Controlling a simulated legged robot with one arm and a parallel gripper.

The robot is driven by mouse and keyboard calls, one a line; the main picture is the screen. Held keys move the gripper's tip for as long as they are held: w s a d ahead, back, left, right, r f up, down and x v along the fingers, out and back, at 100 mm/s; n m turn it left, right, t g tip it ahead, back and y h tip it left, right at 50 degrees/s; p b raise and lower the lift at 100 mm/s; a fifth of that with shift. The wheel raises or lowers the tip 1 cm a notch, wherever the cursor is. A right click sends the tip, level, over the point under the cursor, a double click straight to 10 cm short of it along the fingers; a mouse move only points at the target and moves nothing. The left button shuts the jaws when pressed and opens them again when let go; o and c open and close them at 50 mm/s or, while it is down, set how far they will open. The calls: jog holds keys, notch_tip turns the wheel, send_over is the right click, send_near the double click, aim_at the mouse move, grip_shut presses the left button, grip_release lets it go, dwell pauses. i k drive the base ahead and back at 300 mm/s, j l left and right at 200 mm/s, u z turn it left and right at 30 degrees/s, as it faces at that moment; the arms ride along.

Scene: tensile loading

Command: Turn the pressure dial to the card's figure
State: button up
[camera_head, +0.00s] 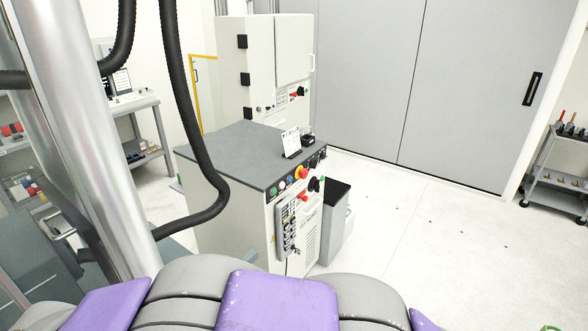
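A small white card (291,138) stands upright on the dark top of the control console (237,152). Its writing is too small to read. Along the console's sloped front edge runs a row of controls: small buttons, a red and yellow emergency stop (301,172), and black knobs (314,162) toward the right. Which of these is the pressure dial I cannot tell. A small black item (308,139) sits just right of the card. My gripper is not in view; purple and grey parts at the bottom appear to be my own body.
A tall pale cabinet (265,70) stands behind the console. A dark-topped grey box (335,210) stands at its right. A thick black hose (190,130) hangs at left by a metal column (95,140). Shelving carts stand far left and right (558,170). The floor (440,245) at right is clear.

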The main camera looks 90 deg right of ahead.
aim_at(314, 164)
jog(key=z, duration=3)
jog(key=l+u, duration=0.15)
jog(key=l, duration=0.3)
jog(key=k+l+u, duration=0.15)
jog(key=l, duration=0.25)
jog(key=l+u, duration=0.15)
jog(key=l, duration=0.25)
jog(key=k, duration=0.05)
